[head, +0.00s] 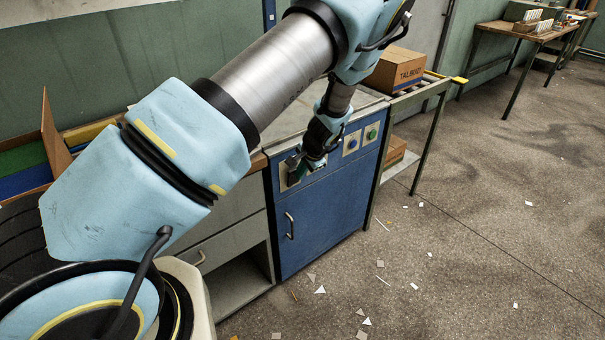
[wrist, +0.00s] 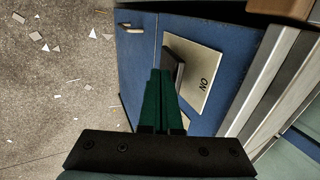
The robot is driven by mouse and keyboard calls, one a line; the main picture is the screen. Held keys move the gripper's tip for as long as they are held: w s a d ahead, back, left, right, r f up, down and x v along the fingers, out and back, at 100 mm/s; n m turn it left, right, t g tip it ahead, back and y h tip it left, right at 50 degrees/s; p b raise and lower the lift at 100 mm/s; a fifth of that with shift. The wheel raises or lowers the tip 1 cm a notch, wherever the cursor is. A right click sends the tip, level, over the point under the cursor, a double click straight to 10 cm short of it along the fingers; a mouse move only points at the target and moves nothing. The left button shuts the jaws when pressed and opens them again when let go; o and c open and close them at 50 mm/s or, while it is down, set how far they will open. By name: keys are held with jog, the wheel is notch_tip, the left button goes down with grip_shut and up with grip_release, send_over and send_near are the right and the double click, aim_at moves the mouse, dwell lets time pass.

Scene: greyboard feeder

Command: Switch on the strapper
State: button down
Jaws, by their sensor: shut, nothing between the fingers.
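The strapper is a blue cabinet (head: 325,215) with control plates along its upper front. In the wrist view, a pale plate (wrist: 207,75) marked ON carries a dark switch (wrist: 174,66). My gripper (wrist: 161,72) has its green fingers shut together with nothing between them. Its tips are at the near edge of the switch and overlap it in the picture; I cannot tell whether they touch. In the head view, my gripper (head: 294,170) is at the cabinet's upper left front and hides most of that plate. The switch's position is unclear.
To the right on the blue front are plates with a blue button (head: 352,144) and a green button (head: 371,133). A door handle (head: 290,226) sticks out below. A cardboard box (head: 398,70) stands on a side table. The floor in front has paper scraps.

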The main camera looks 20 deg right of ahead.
jog(key=shift+w+a+r+g+p, duration=0.2)
jog(key=shift+w+a+g+p, duration=0.1)
jog(key=shift+w+g, duration=0.3)
jog(key=shift+s+d, duration=0.1)
jog(key=shift+s, duration=0.05)
jog(key=shift+r+p, duration=0.4)
jog(key=shift+r, duration=0.35)
jog(key=shift+s, duration=0.1)
